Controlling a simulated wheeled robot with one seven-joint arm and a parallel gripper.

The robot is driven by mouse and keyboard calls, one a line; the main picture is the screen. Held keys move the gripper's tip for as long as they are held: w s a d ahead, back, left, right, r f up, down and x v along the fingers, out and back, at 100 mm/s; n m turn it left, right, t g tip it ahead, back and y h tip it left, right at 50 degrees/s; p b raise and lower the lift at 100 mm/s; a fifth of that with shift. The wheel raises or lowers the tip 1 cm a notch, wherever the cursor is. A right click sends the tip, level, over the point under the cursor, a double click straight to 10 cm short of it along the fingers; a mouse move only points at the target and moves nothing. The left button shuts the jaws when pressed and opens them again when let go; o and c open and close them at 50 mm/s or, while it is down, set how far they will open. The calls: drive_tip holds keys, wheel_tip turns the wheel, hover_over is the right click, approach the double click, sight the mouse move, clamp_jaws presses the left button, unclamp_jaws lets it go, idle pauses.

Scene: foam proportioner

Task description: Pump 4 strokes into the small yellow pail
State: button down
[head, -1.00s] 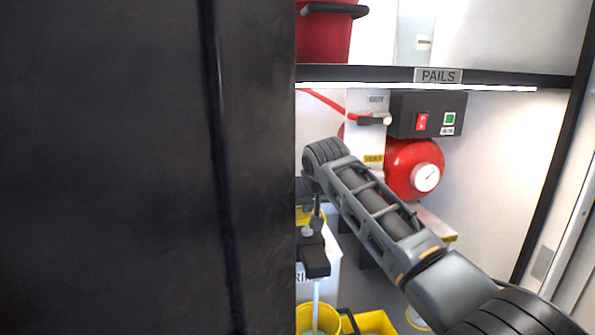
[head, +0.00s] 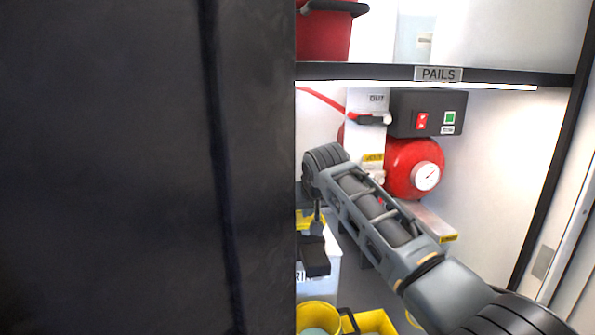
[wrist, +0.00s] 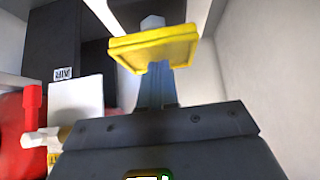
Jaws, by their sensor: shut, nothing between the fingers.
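A round yellow pail (head: 317,308) stands at the bottom of the head view, cut off by the frame, with pale bluish contents. Above it is a dark block (head: 315,258) in front of a white lettered unit (head: 332,268). My arm reaches in from the lower right. In the wrist view my gripper (wrist: 155,75) is shut and empty, with a yellow pad (wrist: 153,47) right at its fingertips; whether they touch is unclear. The head view shows a yellow part (head: 308,219) beside the arm's end, much of it hidden by the black panel.
A black panel (head: 120,170) blocks the left half of the head view. A red tank (head: 402,170) with a gauge stands behind my arm, under a black switch box (head: 430,114). The shelf labelled PAILS (head: 438,74) holds a red pot (head: 322,38). A yellow bin (head: 372,322) sits beside the pail.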

drive_tip(key=shift+r+p, duration=1.75)
drive_tip(key=shift+r, duration=0.75)
drive_tip(key=shift+f, duration=0.15)
drive_tip(key=shift+f+b, duration=1.3)
drive_tip(key=shift+f, duration=1.45)
drive_tip(key=shift+r, duration=0.1)
drive_tip(key=shift+r+p, duration=2.25)
drive_tip(key=shift+r, duration=0.5)
drive_tip(key=shift+f, duration=0.15)
